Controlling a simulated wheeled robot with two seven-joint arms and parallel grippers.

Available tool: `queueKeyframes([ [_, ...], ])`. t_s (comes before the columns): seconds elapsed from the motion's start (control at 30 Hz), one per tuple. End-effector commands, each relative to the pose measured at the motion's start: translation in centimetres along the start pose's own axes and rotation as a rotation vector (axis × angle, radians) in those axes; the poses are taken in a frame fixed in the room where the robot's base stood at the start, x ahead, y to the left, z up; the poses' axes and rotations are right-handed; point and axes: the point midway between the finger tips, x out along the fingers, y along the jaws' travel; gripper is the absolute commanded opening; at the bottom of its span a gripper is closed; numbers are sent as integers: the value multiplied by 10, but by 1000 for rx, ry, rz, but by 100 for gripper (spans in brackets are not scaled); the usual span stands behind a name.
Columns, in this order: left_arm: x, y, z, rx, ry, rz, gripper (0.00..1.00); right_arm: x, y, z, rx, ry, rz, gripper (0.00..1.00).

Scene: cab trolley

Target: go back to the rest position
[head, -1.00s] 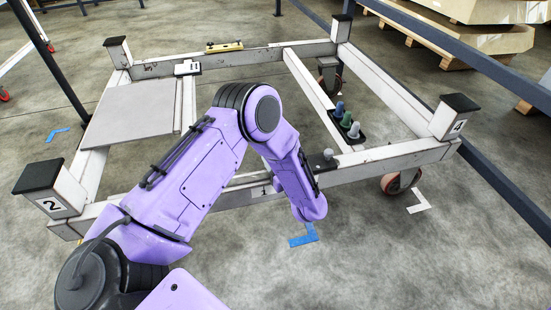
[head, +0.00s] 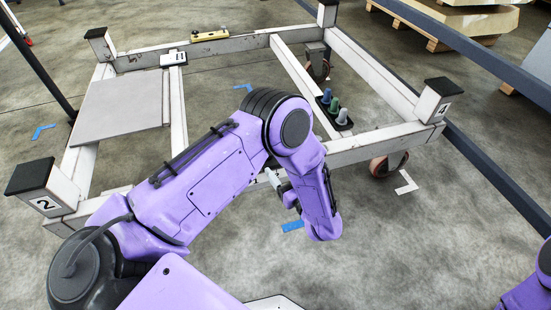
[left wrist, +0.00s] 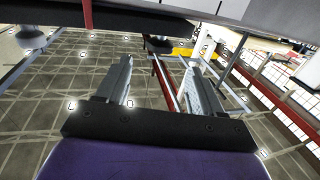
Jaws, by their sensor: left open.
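My left gripper (head: 281,188) is largely hidden behind my purple left forearm in the head view, near the front beam of the trolley. In the left wrist view its two grey fingers (left wrist: 158,64) stand apart with nothing between them. The white trolley frame (head: 375,143) stands on the floor in front of me, with black-capped corner posts. I cannot tell from these frames how far the gripper is from the front beam. Only a purple part of my right arm shows at the lower right of the head view; the right gripper is out of view.
A black holder (head: 345,125) with blue, green and grey pegs sits on the trolley's cross beam. A grey panel (head: 120,108), a white device (head: 174,58) and a yellow level (head: 210,36) lie on the frame. A dark rail (head: 490,180) runs along the right. The floor at front right is clear.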

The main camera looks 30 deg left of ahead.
Motion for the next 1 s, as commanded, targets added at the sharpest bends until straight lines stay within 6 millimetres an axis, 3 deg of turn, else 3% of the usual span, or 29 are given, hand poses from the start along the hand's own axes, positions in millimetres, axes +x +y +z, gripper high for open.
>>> queueKeyframes([
  [0.57,-2,1,1,-30,-4,6,67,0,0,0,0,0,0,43],
  [0.67,-6,20,15,-115,-76,145,67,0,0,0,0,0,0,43],
  [0.73,-11,21,44,-121,-203,328,67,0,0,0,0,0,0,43],
  [0.77,-13,13,62,-103,-283,400,67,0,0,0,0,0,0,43],
  [0.8,-18,-6,88,-63,-410,478,67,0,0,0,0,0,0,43],
  [0.9,-34,-63,133,39,-673,544,67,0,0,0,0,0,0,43],
  [1.0,-48,-121,157,136,-863,532,67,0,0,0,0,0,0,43],
])
